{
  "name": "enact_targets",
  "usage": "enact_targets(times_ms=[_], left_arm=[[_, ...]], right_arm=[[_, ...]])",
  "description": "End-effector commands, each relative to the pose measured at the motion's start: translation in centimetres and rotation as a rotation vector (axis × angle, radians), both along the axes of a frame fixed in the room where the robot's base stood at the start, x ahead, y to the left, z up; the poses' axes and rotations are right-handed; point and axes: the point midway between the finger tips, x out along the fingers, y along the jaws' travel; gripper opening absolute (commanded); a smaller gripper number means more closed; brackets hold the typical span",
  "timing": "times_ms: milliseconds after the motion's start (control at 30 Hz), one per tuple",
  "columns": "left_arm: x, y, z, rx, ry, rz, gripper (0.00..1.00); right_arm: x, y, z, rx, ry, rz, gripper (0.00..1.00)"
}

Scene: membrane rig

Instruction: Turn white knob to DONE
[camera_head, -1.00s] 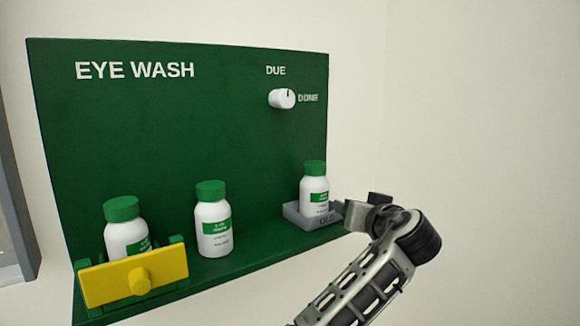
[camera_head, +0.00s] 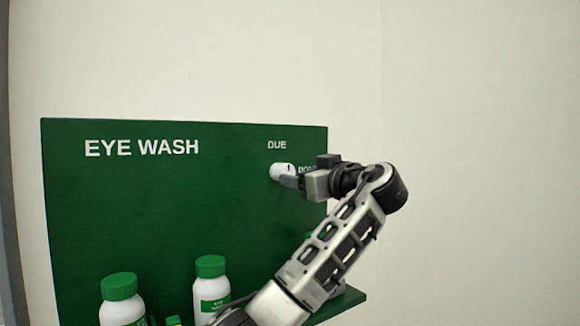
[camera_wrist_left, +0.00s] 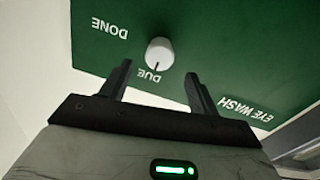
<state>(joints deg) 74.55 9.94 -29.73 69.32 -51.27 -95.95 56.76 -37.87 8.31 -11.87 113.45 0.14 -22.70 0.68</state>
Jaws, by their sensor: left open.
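The white knob (camera_head: 283,171) sits on the upper right of the green EYE WASH board (camera_head: 150,210). Its dark mark points to the DUE label (camera_head: 277,145). The DONE label (camera_head: 306,170) is right of it, partly hidden by my gripper. My left gripper (camera_head: 291,181) is open, close to the knob at its lower right. In the left wrist view the knob (camera_wrist_left: 159,52) appears between and just beyond the two open fingertips (camera_wrist_left: 157,70), with its mark toward DUE. I cannot tell whether a finger touches it. My right gripper is not in view.
Two white bottles with green caps, one at the left (camera_head: 120,300) and one in the middle (camera_head: 210,285), stand below on the board's shelf. My left arm hides much of the shelf's right part. The wall right of the board is bare.

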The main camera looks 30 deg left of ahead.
Motion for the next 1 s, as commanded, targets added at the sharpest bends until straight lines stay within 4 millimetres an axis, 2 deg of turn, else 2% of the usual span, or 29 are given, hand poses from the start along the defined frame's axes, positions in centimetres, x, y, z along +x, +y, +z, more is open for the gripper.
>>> enact_targets(times_ms=[100, 300, 700, 733, 867, 900, 1000], left_arm=[[0.9, 2.3, 0.3, 0.0, 0.003, 0.004, 0.61], [2.0, 4.5, 0.1, 0.0, 0.003, 0.001, 0.61], [2.3, 5.1, -0.1, 0.0, 0.001, -0.001, 0.61], [2.3, 5.1, -0.1, 0.0, 0.001, -0.001, 0.56], [2.3, 5.1, -0.1, 0.0, 0.001, -0.001, 0.2], [2.3, 5.1, -0.1, 0.0, 0.001, -0.001, 0.16], [2.3, 5.1, -0.1, 0.0, 0.001, -0.001, 0.17]], right_arm=[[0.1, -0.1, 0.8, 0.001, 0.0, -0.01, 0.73], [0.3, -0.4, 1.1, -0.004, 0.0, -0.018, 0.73], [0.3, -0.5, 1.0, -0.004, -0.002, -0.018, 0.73], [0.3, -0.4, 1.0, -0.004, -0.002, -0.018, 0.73], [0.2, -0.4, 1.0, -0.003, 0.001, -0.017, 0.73], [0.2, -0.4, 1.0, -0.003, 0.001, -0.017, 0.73], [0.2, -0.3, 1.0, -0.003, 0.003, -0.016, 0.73]])
